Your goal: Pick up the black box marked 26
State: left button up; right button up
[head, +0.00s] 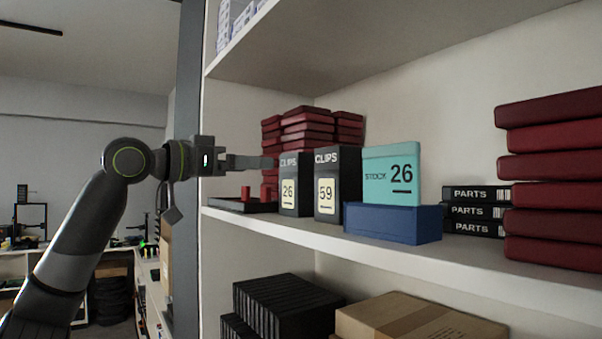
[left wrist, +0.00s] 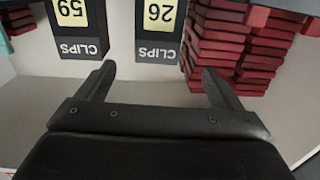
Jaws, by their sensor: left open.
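The black box marked 26 (head: 289,183) stands upright on the shelf, with "CLIPS" above a pale label. In the left wrist view it appears upside down (left wrist: 158,30), ahead of the space between my fingers. My left gripper (head: 272,162) is open and empty at the upper left of the box in the head view. In the left wrist view the fingers (left wrist: 160,76) are spread wider than the box and no contact with it shows. My right gripper is in neither view.
A black box marked 59 (head: 337,185) stands close on the right. A teal box also marked 26 (head: 391,174) sits on a blue box (head: 393,223). Red boxes (head: 307,127) are stacked behind. A dark tray (head: 242,205) lies to the left. The shelf above (head: 330,60) limits height.

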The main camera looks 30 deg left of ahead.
aim_at(288, 164)
pick_arm(q)
jog(key=p+x, duration=0.3)
jog(key=x, duration=0.3)
jog(key=shift+w, duration=0.35)
jog(key=shift+w+d, duration=0.2)
jog(key=shift+w, duration=0.05)
jog(key=p+x, duration=0.1)
jog(key=x, duration=0.1)
jog(key=p+x, duration=0.1)
jog(key=p, duration=0.1)
jog(key=shift+w+d+r+p, duration=0.2)
jog(key=shift+w+d+p, duration=0.05)
jog(key=shift+d+p, duration=0.1)
jog(key=shift+w+d+f, duration=0.15)
jog(key=shift+w+d, duration=0.05)
jog(key=shift+w, duration=0.4)
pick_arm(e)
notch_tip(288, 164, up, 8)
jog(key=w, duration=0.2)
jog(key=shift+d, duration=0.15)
pick_arm(q)
jog(key=shift+s, duration=0.1)
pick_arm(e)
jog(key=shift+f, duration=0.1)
pick_arm(q)
jog(key=shift+c, duration=1.4)
jog(key=c, duration=0.9)
